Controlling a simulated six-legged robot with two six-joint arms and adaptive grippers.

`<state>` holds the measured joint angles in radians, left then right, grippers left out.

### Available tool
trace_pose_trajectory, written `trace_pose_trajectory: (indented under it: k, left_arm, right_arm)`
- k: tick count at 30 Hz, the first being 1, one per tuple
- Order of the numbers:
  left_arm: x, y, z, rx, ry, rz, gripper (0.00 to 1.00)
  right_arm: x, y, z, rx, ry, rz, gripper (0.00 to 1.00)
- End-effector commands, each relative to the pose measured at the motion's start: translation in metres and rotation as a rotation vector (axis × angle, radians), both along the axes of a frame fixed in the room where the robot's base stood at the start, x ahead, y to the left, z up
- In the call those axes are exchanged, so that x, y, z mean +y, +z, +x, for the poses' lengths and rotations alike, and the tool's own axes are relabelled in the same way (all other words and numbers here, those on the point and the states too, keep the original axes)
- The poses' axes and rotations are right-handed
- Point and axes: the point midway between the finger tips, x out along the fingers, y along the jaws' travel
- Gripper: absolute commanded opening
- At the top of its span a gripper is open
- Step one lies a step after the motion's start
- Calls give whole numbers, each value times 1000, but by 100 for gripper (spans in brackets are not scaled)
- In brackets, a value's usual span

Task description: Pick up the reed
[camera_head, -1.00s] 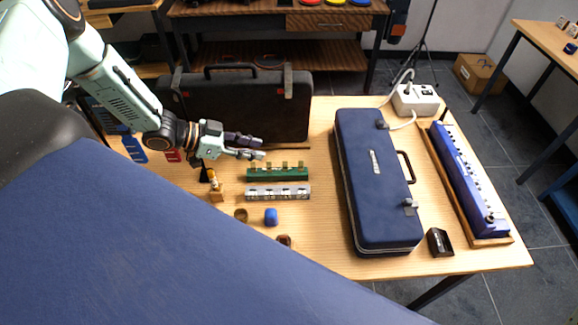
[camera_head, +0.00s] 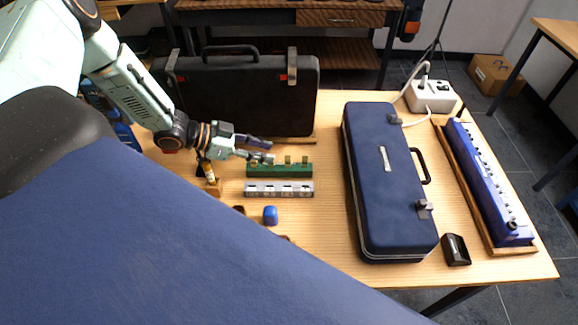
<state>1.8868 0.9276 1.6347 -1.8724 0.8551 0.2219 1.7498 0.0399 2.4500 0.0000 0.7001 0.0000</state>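A green rack (camera_head: 279,171) stands on the wooden table with small tan upright pieces along it, which look like reeds; one piece (camera_head: 288,160) shows clearly. A silver-grey rack (camera_head: 279,189) lies just in front of it. My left gripper (camera_head: 264,150) is over the left part of the green rack, its two fingers apart and pointing right. I see nothing between the fingers. The fingers hide part of the rack's left end, and I cannot tell whether they touch a tan piece. My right gripper is not in view.
A black case (camera_head: 240,100) stands behind the rack. A closed navy case (camera_head: 388,185) and a long blue instrument (camera_head: 485,180) lie to the right. A large blue surface hides the table's near left.

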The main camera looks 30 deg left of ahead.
Motion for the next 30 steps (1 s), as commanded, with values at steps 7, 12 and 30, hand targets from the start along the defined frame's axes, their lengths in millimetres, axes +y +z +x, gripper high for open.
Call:
trace_pose_trajectory:
  k: [7,12,30]
  left_arm:
    - [-17,-13,14,2,-3,1,31]
    - [-34,-21,27,1,-4,1,31]
    - [-52,-31,44,0,0,0,25]
  right_arm:
    - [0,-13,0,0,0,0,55]
    - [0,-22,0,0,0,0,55]
    - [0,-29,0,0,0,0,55]
